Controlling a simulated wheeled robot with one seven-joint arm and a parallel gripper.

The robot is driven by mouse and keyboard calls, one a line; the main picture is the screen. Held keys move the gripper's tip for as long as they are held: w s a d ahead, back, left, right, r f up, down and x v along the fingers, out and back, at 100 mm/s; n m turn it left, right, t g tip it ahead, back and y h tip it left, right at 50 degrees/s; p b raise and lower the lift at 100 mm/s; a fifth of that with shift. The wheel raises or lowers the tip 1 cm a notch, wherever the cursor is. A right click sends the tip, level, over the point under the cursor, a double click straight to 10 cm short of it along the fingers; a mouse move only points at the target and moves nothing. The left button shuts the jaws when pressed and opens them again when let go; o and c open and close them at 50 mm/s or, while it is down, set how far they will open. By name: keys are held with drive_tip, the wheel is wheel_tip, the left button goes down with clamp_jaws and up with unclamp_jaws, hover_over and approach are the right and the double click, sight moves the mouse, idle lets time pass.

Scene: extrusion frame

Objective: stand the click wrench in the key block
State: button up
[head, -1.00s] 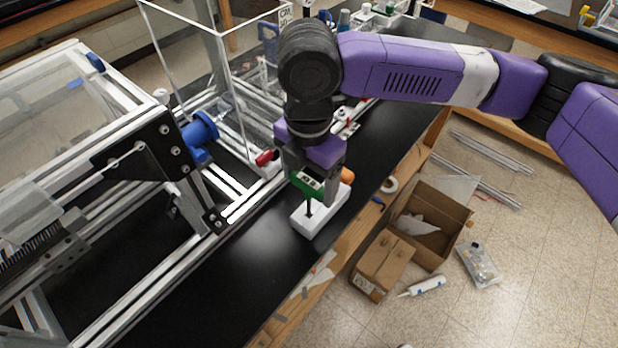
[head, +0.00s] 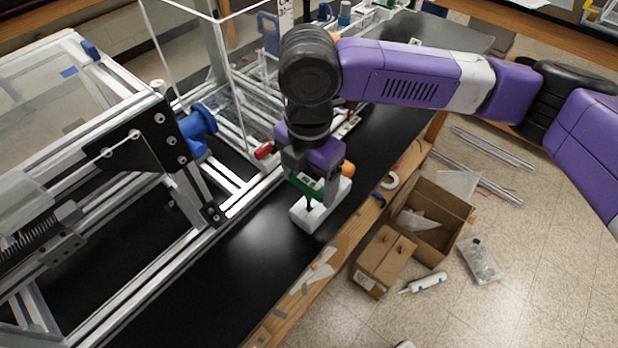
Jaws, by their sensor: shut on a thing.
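The click wrench (head: 305,187) shows as a green body with a short dark shaft below it. My gripper (head: 312,188) is shut on the green part and holds it upright over the white key block (head: 306,221). The block lies on the black bench top near its front edge. The dark shaft reaches down to the block's top face. I cannot tell how deep it sits in a hole. My gripper hides the block's far part. An orange thing (head: 348,169) shows just behind my gripper, at the far end of the block.
An aluminium extrusion frame (head: 165,255) with clear panels stands left of the block. A red knob (head: 263,151) and a blue part (head: 198,128) stick out near my gripper. The black bench top (head: 245,275) in front is clear. Cardboard boxes (head: 385,262) stand on the floor to the right.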

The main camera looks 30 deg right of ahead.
drive_tip(key=shift+f+b, duration=0.4)
drive_tip(key=shift+f, duration=0.4)
drive_tip(key=o, duration=1.8)
drive_tip(key=shift+c, duration=0.2)
drive_tip(key=shift+r+b, duration=0.4)
drive_tip(key=shift+r, duration=3.55)
